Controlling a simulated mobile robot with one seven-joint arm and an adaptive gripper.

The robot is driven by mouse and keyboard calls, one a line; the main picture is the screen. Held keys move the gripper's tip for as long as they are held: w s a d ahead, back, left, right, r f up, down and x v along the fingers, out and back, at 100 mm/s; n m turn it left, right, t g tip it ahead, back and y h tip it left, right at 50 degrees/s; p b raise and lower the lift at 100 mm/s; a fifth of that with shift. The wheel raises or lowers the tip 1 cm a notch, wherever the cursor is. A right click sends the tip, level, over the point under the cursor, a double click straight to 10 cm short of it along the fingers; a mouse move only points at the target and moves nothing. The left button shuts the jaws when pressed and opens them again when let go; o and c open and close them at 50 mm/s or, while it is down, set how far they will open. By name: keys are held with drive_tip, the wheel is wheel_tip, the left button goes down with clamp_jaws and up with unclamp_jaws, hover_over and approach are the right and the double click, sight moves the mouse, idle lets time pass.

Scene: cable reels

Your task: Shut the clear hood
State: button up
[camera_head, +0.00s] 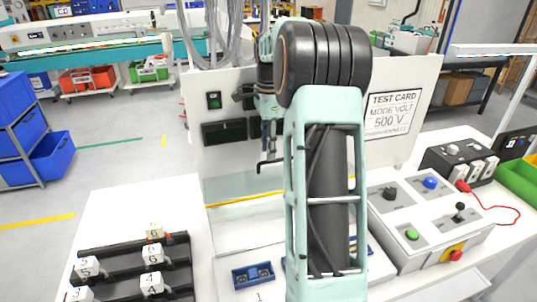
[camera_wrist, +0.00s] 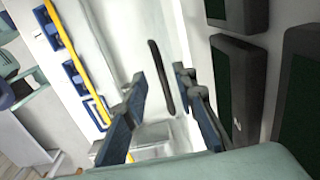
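The clear hood is see-through, and its panes are hard to make out; it seems to stand raised against the white back panel. Its dark bar handle (camera_wrist: 161,77) shows in the wrist view, lying between my fingertips in the picture. A thin black bracket-like bar (camera_head: 269,163), probably the same handle, shows in the head view just under my gripper (camera_head: 267,140). My gripper's two blue-padded fingers (camera_wrist: 160,80) are spread apart with nothing clasped between them. I cannot tell whether they touch the handle. My forearm hides much of the hood area in the head view.
A black rack (camera_head: 120,270) with numbered blocks stands left. A control box (camera_head: 430,215) with knobs and a "TEST CARD" sign (camera_head: 393,113) are right.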

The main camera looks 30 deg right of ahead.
drive_tip(key=shift+f, duration=1.4)
drive_tip(key=shift+c, duration=0.6)
clamp_jaws()
